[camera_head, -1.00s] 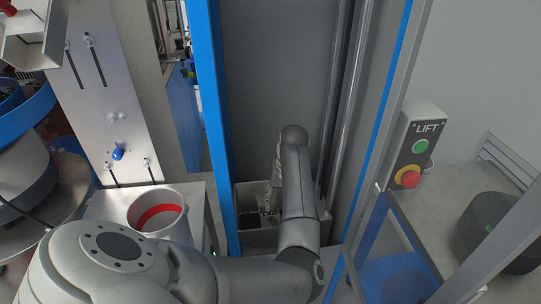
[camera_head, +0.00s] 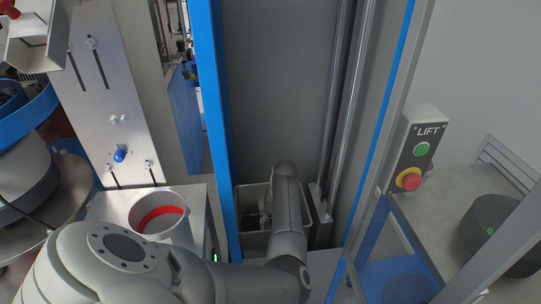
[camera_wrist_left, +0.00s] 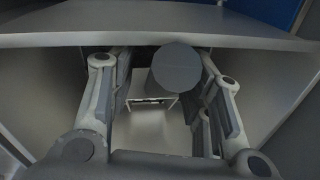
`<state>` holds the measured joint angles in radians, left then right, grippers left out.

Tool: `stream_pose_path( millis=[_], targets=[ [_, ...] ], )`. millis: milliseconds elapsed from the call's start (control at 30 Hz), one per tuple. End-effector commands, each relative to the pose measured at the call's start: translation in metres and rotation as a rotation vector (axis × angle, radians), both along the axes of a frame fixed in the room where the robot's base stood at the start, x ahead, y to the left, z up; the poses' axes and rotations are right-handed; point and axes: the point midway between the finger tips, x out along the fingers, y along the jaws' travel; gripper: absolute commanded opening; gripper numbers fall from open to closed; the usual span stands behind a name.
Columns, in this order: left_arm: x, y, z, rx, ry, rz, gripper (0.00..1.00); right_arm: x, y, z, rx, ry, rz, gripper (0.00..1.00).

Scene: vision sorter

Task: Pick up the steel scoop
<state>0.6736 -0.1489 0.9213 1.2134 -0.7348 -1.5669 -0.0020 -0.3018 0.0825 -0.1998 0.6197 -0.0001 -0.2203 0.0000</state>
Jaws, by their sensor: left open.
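In the left wrist view, a dark grey round cylinder end (camera_wrist_left: 175,68), which looks like the scoop's handle seen end-on, shows above a pale metal plate-like part, likely the steel scoop (camera_wrist_left: 152,118). My left gripper (camera_wrist_left: 165,108) is open, with its fingers on either side of the picture of them. The cylinder is closer to the right finger; I cannot tell whether they touch. In the head view, the left gripper (camera_head: 264,214) is mostly hidden behind my arm, at the grey bin, and the scoop cannot be made out. My right gripper is not in view.
The grey open bin (camera_head: 243,243) stands at the lift's foot, between a blue post (camera_head: 211,110) and steel rails (camera_head: 345,110). Its walls surround the gripper closely. A white bucket with a red inner band (camera_head: 187,230) stands at left. A LIFT button box (camera_head: 412,160) is at right.

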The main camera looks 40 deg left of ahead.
Motion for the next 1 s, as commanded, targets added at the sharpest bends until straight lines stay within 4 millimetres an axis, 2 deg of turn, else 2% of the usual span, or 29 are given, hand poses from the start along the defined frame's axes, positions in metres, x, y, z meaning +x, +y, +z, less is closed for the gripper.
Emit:
stream_pose_path(
  millis=[167, 533, 1000],
  targets=[
    [0.0000, 0.0000, -0.0003, 0.000, 0.000, 0.000, 0.45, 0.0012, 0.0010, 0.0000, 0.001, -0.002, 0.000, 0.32],
    [-0.0001, -0.0001, 0.0000, 0.000, 0.000, 0.000, 0.00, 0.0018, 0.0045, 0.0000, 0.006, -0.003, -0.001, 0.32],
    [0.0006, 0.0005, 0.0065, 0.001, -0.002, 0.001, 0.00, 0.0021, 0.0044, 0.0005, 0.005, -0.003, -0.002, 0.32]
  ],
)
